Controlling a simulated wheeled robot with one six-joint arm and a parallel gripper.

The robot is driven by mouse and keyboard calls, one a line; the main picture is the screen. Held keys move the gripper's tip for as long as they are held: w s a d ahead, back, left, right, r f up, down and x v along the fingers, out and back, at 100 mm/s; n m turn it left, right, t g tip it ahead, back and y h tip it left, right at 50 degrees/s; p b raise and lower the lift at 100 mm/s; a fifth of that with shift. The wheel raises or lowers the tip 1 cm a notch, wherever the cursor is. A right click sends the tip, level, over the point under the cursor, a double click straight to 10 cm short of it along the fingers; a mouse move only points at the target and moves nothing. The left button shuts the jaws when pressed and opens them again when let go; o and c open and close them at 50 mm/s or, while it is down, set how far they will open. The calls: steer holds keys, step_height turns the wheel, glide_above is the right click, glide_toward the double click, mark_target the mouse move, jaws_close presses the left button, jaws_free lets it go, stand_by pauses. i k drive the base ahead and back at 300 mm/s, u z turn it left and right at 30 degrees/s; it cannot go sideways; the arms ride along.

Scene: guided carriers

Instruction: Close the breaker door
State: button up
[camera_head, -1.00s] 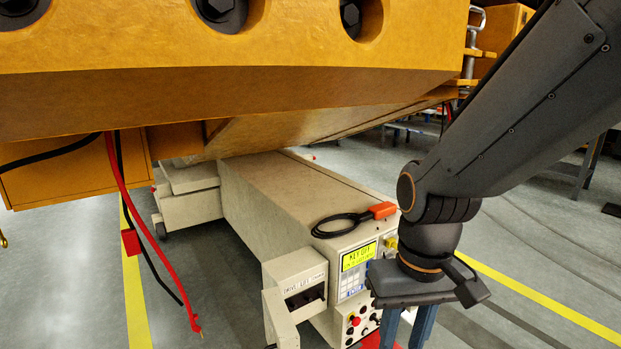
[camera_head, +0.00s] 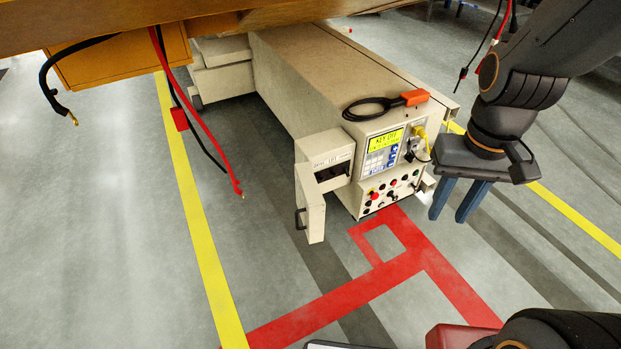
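The breaker door (camera_head: 312,204) is a cream panel with a dark handle (camera_head: 300,219). It stands swung open, jutting toward me from the left side of the breaker box (camera_head: 326,148) on the cream machine. Dark switches show inside the box. My gripper (camera_head: 450,216), with two blue fingers pointing down, is to the right of the machine's front panel, apart from the door. A gap shows between the fingers and nothing is between them.
The control panel (camera_head: 383,150) has a lit yellow screen and several buttons. An orange pendant (camera_head: 415,97) with a black cable lies on top. Red and black cables (camera_head: 205,130) hang at left from the orange structure (camera_head: 110,22). The floor before the machine, with red markings (camera_head: 340,302), is clear.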

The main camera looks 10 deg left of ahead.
mark_target(312, 204)
steer(key=z, duration=0.05)
steer(key=k, duration=0.65)
steer(key=u, duration=0.75)
steer(key=i, duration=0.5)
